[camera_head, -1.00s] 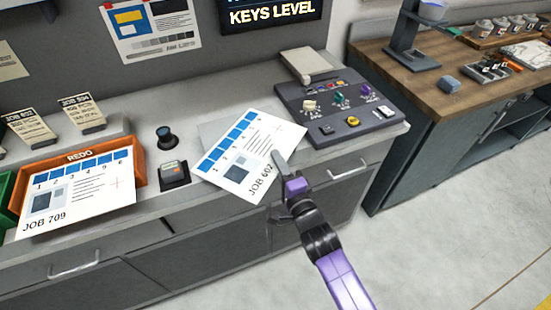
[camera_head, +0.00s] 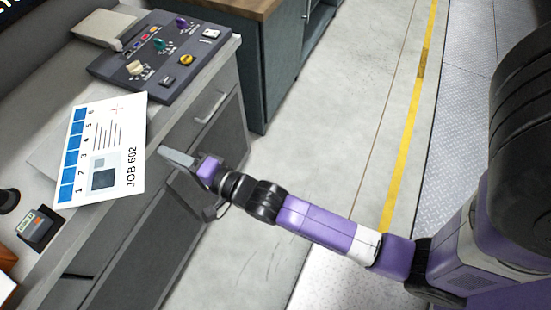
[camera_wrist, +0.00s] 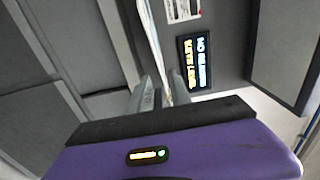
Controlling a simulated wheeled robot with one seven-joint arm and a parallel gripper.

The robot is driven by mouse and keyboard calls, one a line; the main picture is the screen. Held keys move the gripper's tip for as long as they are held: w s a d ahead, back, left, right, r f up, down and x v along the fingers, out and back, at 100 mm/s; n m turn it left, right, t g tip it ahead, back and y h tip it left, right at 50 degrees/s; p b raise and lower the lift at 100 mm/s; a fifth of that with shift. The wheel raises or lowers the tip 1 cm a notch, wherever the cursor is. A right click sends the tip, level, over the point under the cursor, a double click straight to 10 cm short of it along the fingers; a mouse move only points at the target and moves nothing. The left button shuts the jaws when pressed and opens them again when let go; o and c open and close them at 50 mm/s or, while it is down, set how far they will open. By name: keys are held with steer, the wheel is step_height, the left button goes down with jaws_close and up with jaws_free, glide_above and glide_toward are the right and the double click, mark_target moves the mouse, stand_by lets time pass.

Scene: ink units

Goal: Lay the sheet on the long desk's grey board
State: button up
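The sheet marked JOB 602 (camera_head: 103,160), white with blue squares, lies over the grey board (camera_head: 48,148) on the long desk. It covers much of the board, and its lower right corner reaches to or past the desk's front edge. Whether it lies fully flat is hard to tell. My gripper (camera_head: 174,156) is just right of the sheet, off the desk's front edge, with a small gap between fingertips and sheet. In the wrist view my two fingers (camera_wrist: 160,92) stand apart, with a thin pale edge-on strip seen between and beyond them.
A dark control panel (camera_head: 160,55) with knobs stands on the desk beyond the sheet. A small device with a green display (camera_head: 38,228) sits near the sheet's lower left. Drawers with handles front the desk. A wood-topped cabinet (camera_head: 262,60) stands beyond; the floor right is clear.

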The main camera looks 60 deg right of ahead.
steer(key=s+n+g, duration=0.1)
steer(key=s+n, duration=0.8)
steer(key=s, duration=1)
steer(key=shift+s+f+n+g, duration=0.3)
steer(key=shift+s+g, duration=0.05)
steer(key=shift+g, duration=0.05)
steer(key=s+r+n, duration=0.2)
steer(key=s, duration=0.2)
steer(key=s+r+n, duration=0.2)
steer(key=s+n, duration=0.1)
steer(key=s+r+n+g, duration=0.1)
steer(key=s+r+n, duration=0.1)
steer(key=s+n, duration=0.1)
steer(key=shift+v, duration=0.8)
steer(key=shift+c, duration=1.2)
steer(key=shift+s, duration=0.1)
jaws_close()
